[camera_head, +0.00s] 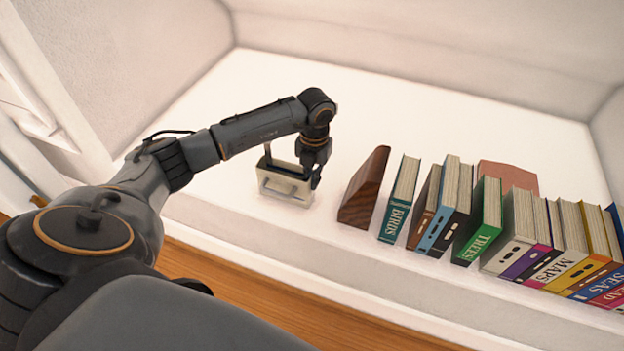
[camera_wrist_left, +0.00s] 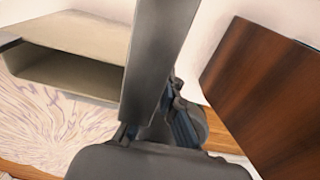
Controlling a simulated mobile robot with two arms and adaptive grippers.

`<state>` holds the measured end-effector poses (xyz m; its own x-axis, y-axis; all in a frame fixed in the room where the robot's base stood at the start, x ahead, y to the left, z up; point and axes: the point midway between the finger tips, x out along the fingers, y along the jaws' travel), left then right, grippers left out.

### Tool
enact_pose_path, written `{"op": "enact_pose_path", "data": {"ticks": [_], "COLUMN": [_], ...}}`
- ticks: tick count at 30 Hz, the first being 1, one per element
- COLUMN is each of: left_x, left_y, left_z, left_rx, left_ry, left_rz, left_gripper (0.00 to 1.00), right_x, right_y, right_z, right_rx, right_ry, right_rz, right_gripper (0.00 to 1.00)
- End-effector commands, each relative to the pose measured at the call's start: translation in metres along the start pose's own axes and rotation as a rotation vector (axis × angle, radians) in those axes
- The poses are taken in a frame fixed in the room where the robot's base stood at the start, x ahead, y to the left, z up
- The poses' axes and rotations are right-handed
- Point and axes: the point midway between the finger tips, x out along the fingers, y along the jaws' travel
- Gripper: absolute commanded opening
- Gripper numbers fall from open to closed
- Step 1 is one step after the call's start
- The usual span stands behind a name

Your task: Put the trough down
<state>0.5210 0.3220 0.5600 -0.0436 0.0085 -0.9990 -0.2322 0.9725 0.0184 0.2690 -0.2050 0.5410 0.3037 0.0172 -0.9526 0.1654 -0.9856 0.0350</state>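The trough (camera_head: 285,188) is a small beige, box-like piece with a recess, low over the white ledge towards its left part. I cannot tell whether its underside touches the ledge. My left gripper (camera_head: 294,166) reaches down from above, with its dark fingers on either side of the trough and seemingly closed against it. In the left wrist view the hollow trough (camera_wrist_left: 75,45) shows at the left, partly hidden by a grey finger of my left gripper (camera_wrist_left: 160,75). My right gripper is not in view.
A dark wooden wedge (camera_head: 362,190) stands just right of the trough; it also shows large in the left wrist view (camera_wrist_left: 265,85). A row of books (camera_head: 480,225) fills the ledge farther right. The white ledge (camera_head: 390,105) is bare behind. A wooden floor (camera_head: 290,305) lies below its front edge.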

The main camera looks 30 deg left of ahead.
Motion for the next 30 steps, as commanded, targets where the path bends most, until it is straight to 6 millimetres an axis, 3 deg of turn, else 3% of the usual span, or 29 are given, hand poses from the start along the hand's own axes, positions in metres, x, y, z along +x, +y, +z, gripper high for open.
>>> {"op": "enact_pose_path", "data": {"ticks": [9, 13, 23, 26, 30], "left_x": [0.001, 0.001, -0.002, -0.011, -0.038], "left_y": [0.001, 0.001, 0.001, 0.001, 0.001], "left_z": [0.001, 0.001, 0.001, 0.001, 0.002], "left_rx": [-0.001, -0.001, -0.001, -0.001, -0.001], "left_ry": [-0.004, -0.002, -0.002, -0.004, -0.006], "left_rz": [0.0, 0.0, 0.0, 0.0, 0.0], "left_gripper": [0.0, 0.28, 0.28, 0.28, 0.28], "right_x": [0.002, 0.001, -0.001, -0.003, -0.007], "right_y": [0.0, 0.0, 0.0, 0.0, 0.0], "right_z": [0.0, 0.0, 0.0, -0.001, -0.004], "right_rx": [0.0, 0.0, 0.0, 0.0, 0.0], "right_ry": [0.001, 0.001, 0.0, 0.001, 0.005], "right_rz": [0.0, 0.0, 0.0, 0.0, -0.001], "right_gripper": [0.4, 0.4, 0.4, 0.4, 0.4]}}
